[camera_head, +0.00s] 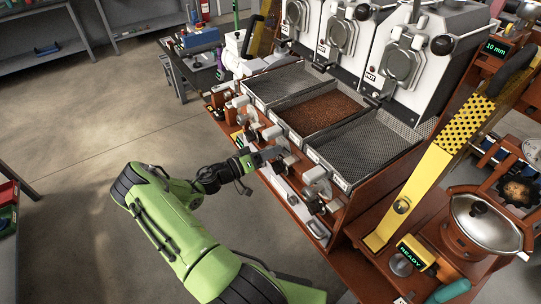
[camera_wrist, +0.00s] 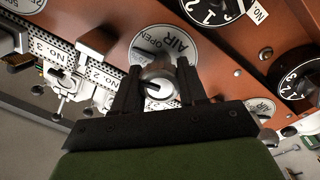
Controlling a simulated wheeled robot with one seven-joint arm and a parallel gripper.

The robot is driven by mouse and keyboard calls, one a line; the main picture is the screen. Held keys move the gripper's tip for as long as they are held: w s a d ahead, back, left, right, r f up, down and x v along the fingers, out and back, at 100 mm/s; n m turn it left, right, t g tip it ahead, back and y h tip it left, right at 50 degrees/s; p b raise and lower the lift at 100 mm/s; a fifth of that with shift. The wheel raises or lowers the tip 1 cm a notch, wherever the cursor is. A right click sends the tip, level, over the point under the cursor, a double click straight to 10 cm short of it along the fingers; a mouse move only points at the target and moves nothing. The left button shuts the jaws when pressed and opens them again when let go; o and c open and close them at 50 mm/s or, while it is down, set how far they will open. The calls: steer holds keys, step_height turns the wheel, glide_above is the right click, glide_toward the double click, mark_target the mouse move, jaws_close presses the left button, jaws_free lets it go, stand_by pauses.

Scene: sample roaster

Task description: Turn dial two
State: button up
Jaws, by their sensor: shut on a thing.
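My gripper (camera_wrist: 158,78) is shut on the grey knob (camera_wrist: 158,68) of a round white dial (camera_wrist: 158,45) marked AIR and OPEN, on the red-brown panel. A finger is on each side of the knob. A tag reading No. 2 (camera_wrist: 98,76) hangs to its left in the wrist view. Black numbered dials (camera_wrist: 212,8) and (camera_wrist: 300,82) sit to the right. In the head view my gripper (camera_head: 262,156) reaches the front of the roaster at its middle section, and hides the held dial there. I cannot tell the knob's exact setting.
The roaster has three mesh trays; the middle tray (camera_head: 283,113) holds brown beans. A No. 3 tag (camera_wrist: 44,50) and another dial (camera_wrist: 20,5) are at the left in the wrist view. A yellow perforated guard (camera_head: 425,180) stands right. Floor (camera_head: 90,120) at left is clear.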

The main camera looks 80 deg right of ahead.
steer(key=n, duration=0.4)
steer(key=shift+n+b, duration=0.4)
steer(key=n+h, duration=0.1)
steer(key=n, duration=0.5)
steer(key=shift+p, duration=0.3)
steer(key=n+p, duration=0.1)
steer(key=n, duration=0.3)
steer(key=shift+n+t, duration=0.4)
steer(key=n+p, duration=0.2)
steer(key=n, duration=0.3)
steer(key=shift+n+t+p, duration=0.3)
steer(key=n+p, duration=0.2)
steer(key=n, duration=0.3)
steer(key=shift+f+n, duration=0.1)
steer(key=shift+n, duration=0.3)
steer(key=n+p, duration=0.2)
steer(key=n, duration=0.2)
steer(key=shift+p, duration=0.3)
steer(key=n+p, duration=0.2)
steer(key=n, duration=0.3)
steer(key=shift+a+f+n+t, duration=0.1)
steer(key=shift+n+t, duration=0.2)
steer(key=shift+n, duration=0.1)
steer(key=shift+s+n+y+p, duration=0.1)
steer(key=shift+n+y+p, duration=0.65)
steer(key=shift+n, duration=1.25)
steer(key=shift+f+h, duration=0.1)
steer(key=shift+h, duration=0.15)
